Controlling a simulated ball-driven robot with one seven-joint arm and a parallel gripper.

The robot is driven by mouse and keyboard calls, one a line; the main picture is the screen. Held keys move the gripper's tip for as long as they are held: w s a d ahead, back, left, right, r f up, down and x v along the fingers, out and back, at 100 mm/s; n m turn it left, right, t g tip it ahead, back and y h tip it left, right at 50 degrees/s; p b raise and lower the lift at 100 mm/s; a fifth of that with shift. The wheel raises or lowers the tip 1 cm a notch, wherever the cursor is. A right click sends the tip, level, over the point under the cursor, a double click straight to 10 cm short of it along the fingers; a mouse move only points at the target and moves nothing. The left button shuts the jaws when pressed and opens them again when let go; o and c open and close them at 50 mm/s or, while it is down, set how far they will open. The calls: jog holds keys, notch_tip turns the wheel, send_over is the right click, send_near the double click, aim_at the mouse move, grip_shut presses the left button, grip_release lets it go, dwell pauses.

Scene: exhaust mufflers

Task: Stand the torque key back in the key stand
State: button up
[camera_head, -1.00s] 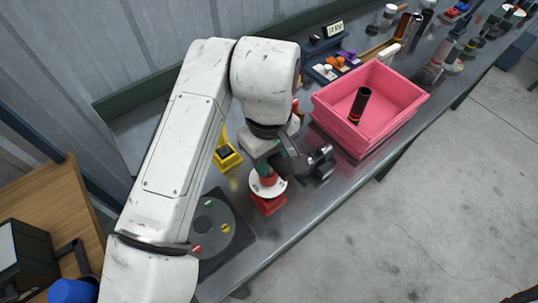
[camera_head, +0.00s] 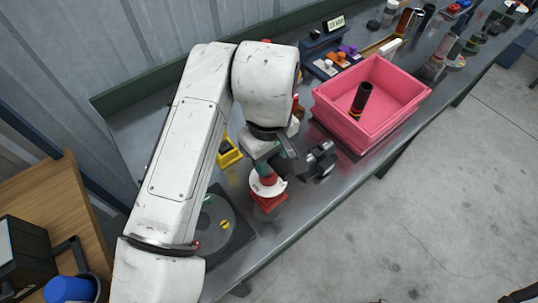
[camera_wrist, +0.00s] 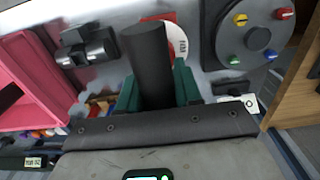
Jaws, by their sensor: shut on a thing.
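My gripper (camera_wrist: 158,88) has green fingers, closed around a dark cylinder (camera_wrist: 150,55), which looks like the handle of the torque key. The cylinder points away from the wrist in the wrist view; its far end hides what lies behind it. In the head view the green fingertips show just above a white disc (camera_head: 277,188) on a red base (camera_head: 270,203), which may be the key stand. The disc also shows behind the cylinder in the wrist view (camera_wrist: 179,42). I cannot tell whether the key touches it. My arm hides most of the key in the head view.
A yellow holder (camera_head: 230,158) stands left of the gripper. A dark metal fixture (camera_head: 320,160) stands close on its right. A pink bin (camera_head: 402,110) holding a dark cylinder (camera_head: 361,99) is farther right. A round plate with coloured knobs (camera_head: 228,240) lies near front left.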

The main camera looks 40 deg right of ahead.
jog(key=shift+f+b, duration=0.4)
jog(key=shift+f, duration=0.4)
jog(key=o, duration=1.1)
notch_tip(320, 180, up, 11)
jog(key=shift+f, duration=0.1)
